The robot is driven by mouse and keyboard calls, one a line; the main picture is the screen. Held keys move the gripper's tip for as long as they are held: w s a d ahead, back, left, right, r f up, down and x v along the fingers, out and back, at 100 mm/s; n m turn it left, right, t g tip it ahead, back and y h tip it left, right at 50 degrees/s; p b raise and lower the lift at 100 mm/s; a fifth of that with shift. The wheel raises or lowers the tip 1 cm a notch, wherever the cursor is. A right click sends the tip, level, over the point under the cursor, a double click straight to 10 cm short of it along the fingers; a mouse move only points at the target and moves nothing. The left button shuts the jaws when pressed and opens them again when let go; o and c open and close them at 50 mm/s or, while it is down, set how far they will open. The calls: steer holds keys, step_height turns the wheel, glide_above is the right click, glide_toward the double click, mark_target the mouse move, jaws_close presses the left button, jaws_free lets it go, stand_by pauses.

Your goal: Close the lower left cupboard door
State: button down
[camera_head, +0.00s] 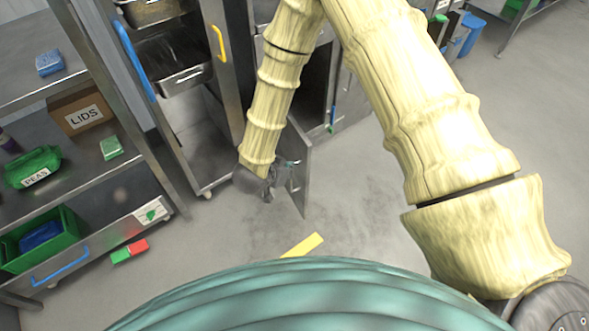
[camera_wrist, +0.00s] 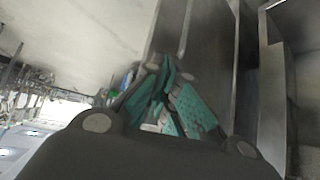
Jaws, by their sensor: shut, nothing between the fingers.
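The lower left cupboard door (camera_head: 301,155) is a grey metal panel. It stands swung open, out from the cupboard front, and shows nearly edge-on in the head view. The dark cupboard opening (camera_head: 314,78) is behind it, partly hidden by my arm. My gripper (camera_head: 284,177) is low down at the left side of the door, close to its outer end; I cannot tell whether they touch. In the wrist view my gripper (camera_wrist: 168,92) shows its teal finger pads drawn together, with nothing held between them. Grey metal panels fill the right of that view.
A tall trolley or cabinet with metal pans (camera_head: 185,80) stands open left of the cupboard.

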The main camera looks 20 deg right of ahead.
steer(key=w+a+r+m+g+h+b, duration=0.2)
steer(key=a+r+m+g+h+b, duration=0.15)
steer(key=a+r+m+b, duration=0.35)
steer(key=n+p, duration=0.1)
glide_toward(305, 162)
step_height(305, 162, down, 3)
steer(key=d, duration=0.3)
steer(key=shift+w+d+g+y, duration=0.35)
steer(key=shift+w+d+y, duration=0.1)
steer(key=shift+w+d, duration=0.1)
